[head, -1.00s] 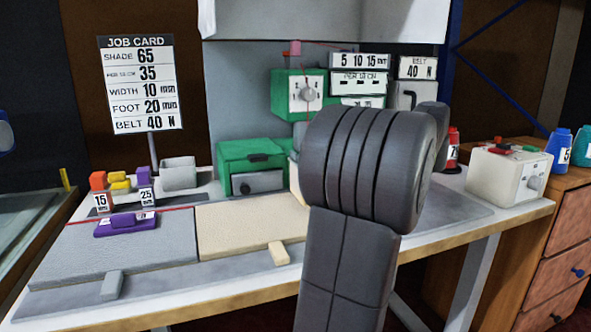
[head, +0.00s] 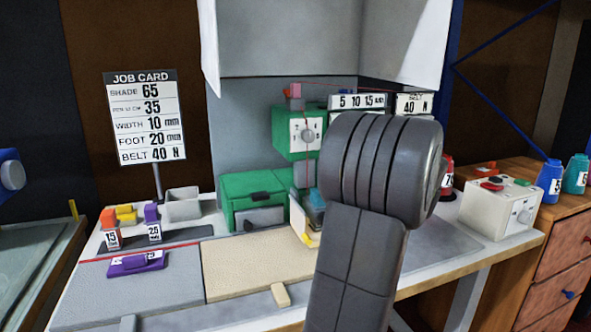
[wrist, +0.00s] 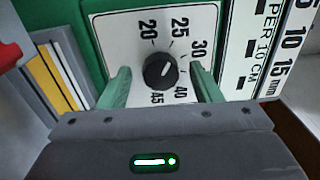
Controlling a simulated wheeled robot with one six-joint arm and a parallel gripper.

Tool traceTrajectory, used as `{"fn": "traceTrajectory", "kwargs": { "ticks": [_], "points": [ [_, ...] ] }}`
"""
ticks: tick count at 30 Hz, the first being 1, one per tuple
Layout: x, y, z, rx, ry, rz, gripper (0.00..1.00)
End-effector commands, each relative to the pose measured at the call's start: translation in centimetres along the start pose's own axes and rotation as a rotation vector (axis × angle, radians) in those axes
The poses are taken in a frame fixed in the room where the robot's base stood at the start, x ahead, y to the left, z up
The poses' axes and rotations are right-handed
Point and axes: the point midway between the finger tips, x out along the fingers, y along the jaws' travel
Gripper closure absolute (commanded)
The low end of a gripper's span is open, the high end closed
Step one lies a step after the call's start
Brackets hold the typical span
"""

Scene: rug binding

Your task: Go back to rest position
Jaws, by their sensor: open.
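My gripper (wrist: 162,88) shows in the wrist view as two pale green fingers, apart and empty. Between and beyond them is a black knob (wrist: 160,71) on a white dial plate with numbers from 20 to 45. I cannot tell the gap between the fingers and the knob, but they do not close on it. In the head view my arm's dark grey links stand in front of the machine's right part and hide the gripper. The green machine (head: 282,135) carries a white dial with a knob.
The worktable holds a green box (head: 250,187), a cream panel (head: 235,270), a purple piece (head: 135,263), and orange, yellow and purple blocks. A job card (head: 145,115) stands at the left. A white control box (head: 495,215) and thread cones (head: 550,180) are at the right.

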Motion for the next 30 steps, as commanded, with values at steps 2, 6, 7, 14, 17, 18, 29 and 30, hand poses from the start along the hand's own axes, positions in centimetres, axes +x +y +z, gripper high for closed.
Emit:
{"fn": "traceTrajectory", "kwargs": {
  "ticks": [2, 6, 7, 14, 17, 18, 29, 30],
  "points": [
    [0.02, -0.52, -0.03, 0.039, 0.003, 0.001, 0.42],
    [0.0, -0.53, -0.01, 0.102, 0.006, 0.002, 0.42],
    [0.0, -0.53, -0.02, 0.116, 0.007, 0.002, 0.42],
    [0.01, -0.59, 0.01, 0.218, 0.011, 0.001, 0.42],
    [0.01, -0.58, 0.0, 0.26, 0.013, 0.002, 0.42],
    [0.01, -0.59, 0.0, 0.277, 0.014, 0.002, 0.42],
    [0.01, -0.64, 0.04, 0.429, 0.022, 0.003, 0.42],
    [0.02, -0.63, 0.02, 0.446, 0.022, 0.003, 0.42]
  ]
}}
